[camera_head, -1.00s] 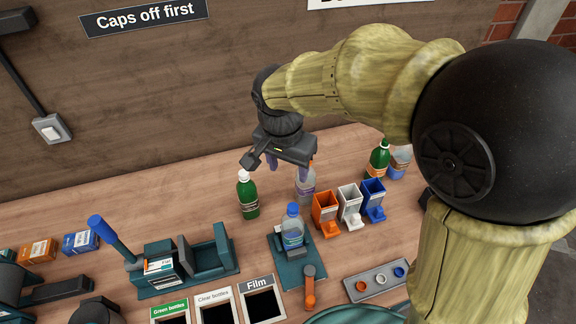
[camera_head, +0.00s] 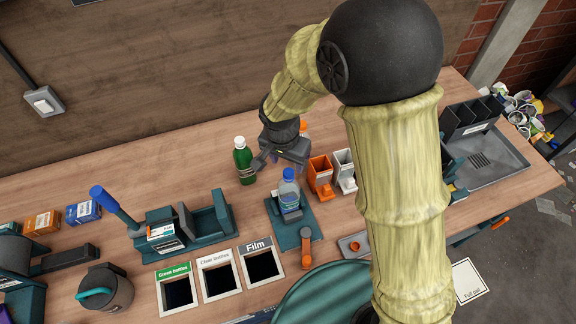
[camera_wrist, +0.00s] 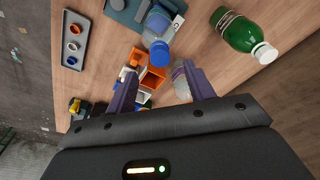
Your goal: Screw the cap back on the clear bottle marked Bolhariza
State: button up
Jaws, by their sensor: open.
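A clear bottle with a blue cap (camera_head: 289,190) stands in the teal holder (camera_head: 306,217); its cap also shows in the wrist view (camera_wrist: 158,52). Another clear bottle (camera_wrist: 181,82) is near my right finger in the wrist view, mostly hidden behind my gripper in the head view. I cannot read Bolhariza on either bottle. My gripper (camera_head: 280,164) is open, fingers downward, behind the holder and beside the green bottle (camera_head: 243,162). In the wrist view, nothing is visibly clamped between its fingers (camera_wrist: 162,75). A grey tray (camera_wrist: 82,17) holds orange, white and blue cap-like rings.
Orange (camera_head: 320,172) and white (camera_head: 343,165) bins stand right of the gripper. An orange-tipped lever (camera_head: 306,245) is in front of the holder. Labelled openings (camera_head: 216,262) are at the front, with a teal press (camera_head: 165,240) behind. My arm hides much of the right side.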

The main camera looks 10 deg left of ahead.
aim_at(289, 173)
jog(key=f, duration=0.4)
jog(key=shift+w+d+f+p, duration=0.1)
jog(key=shift+w+f+p, duration=0.25)
jog(key=shift+f+p, duration=0.05)
jog(key=c, duration=1.1)
jog(key=shift+f+m+b, duration=0.1)
jog(key=shift+m+b, duration=0.4)
jog(key=shift+m, duration=0.5)
jog(key=m, duration=0.3)
jog(key=shift+h, duration=0.4)
jog(key=shift+r+m+g+p, duration=0.25)
jog(key=shift+m+p, duration=0.2)
jog(key=shift+m, duration=0.55)
jog(key=shift+f+m+g+p, duration=0.15)
jog(key=shift+m+p, duration=0.2)
jog(key=shift+m, duration=0.5)
jog(key=shift+f+m+g+p, duration=0.1)
jog(key=shift+m+p, duration=0.25)
jog(key=shift+m, duration=0.5)
